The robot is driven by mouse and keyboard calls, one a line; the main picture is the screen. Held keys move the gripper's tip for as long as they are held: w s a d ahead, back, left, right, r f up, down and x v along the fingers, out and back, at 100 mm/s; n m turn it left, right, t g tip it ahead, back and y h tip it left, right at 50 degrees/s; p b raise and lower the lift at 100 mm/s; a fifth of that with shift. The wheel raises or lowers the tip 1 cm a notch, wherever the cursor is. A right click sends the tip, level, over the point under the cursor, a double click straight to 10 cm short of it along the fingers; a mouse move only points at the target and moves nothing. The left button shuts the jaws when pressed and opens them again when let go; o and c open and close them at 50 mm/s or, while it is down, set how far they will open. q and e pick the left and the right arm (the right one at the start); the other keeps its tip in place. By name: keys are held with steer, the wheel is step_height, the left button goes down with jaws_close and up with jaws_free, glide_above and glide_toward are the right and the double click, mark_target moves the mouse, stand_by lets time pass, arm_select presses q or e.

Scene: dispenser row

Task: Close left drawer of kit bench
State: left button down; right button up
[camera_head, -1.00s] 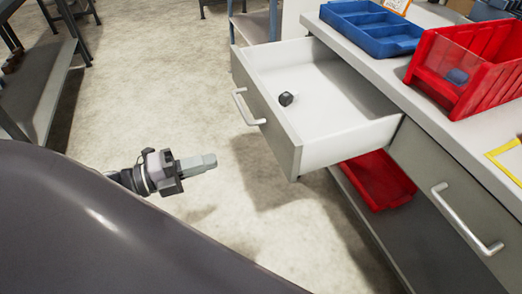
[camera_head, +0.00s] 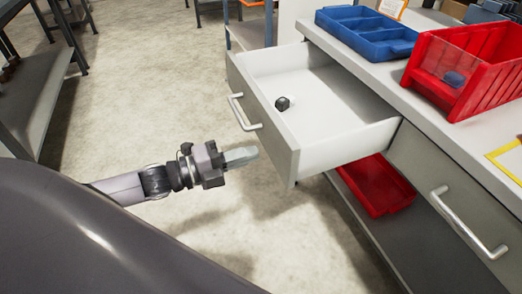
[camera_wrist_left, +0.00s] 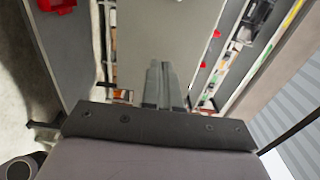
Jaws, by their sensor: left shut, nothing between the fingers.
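The left drawer (camera_head: 290,152) of the kit bench (camera_head: 440,160) is pulled far out in the head view. It has a grey front, a pale bar handle (camera_head: 240,112) and a white inside. A small dark knob-like object (camera_head: 282,103) lies in it. My left gripper (camera_head: 256,153) is shut and empty, in front of the drawer front and a little below the handle; a gap seems to remain. In the left wrist view its fingers (camera_wrist_left: 162,85) are together, pointing at a grey panel (camera_wrist_left: 165,35) that I cannot identify for sure. My right gripper is out of view.
The closed right drawer (camera_head: 450,200) has its own handle. A blue divided tray (camera_head: 365,35) and a red bin (camera_head: 465,70) stand on the bench top. Another red bin (camera_head: 378,185) sits on the shelf below. Bare floor (camera_head: 150,90) lies left of the drawer.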

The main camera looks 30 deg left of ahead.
mark_target(274, 147)
arm_select(q)
steer(key=shift+x, duration=1.8)
